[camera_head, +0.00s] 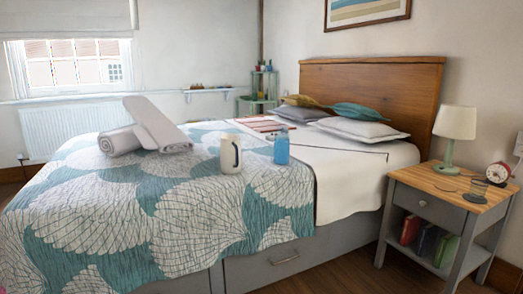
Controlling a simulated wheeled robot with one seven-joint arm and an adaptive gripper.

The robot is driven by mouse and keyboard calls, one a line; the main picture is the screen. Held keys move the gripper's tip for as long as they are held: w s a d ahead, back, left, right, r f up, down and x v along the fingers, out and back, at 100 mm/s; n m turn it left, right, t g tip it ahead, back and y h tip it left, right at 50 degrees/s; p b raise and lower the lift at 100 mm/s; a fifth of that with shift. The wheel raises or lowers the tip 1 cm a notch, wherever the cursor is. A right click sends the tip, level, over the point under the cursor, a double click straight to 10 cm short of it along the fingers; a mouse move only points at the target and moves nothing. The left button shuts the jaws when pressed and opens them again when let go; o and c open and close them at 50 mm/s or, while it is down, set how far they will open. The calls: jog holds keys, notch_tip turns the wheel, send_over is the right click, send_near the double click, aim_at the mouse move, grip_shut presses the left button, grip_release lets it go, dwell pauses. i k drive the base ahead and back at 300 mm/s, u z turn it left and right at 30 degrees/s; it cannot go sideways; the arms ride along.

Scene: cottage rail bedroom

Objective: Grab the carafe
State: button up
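A white carafe (230,154) with a dark handle on its right side stands upright on the patterned bedspread, near the middle of the bed. A blue bottle (282,147) stands just to its right, apart from it. My gripper is not in view, so its position relative to the carafe cannot be told.
Rolled towels (155,126) lie on the bed left of the carafe. Pillows (359,131) lie by the wooden headboard (405,95). The bedspread before the carafe is clear.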

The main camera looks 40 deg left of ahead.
aim_at(282, 142)
jog(key=u, duration=1.5)
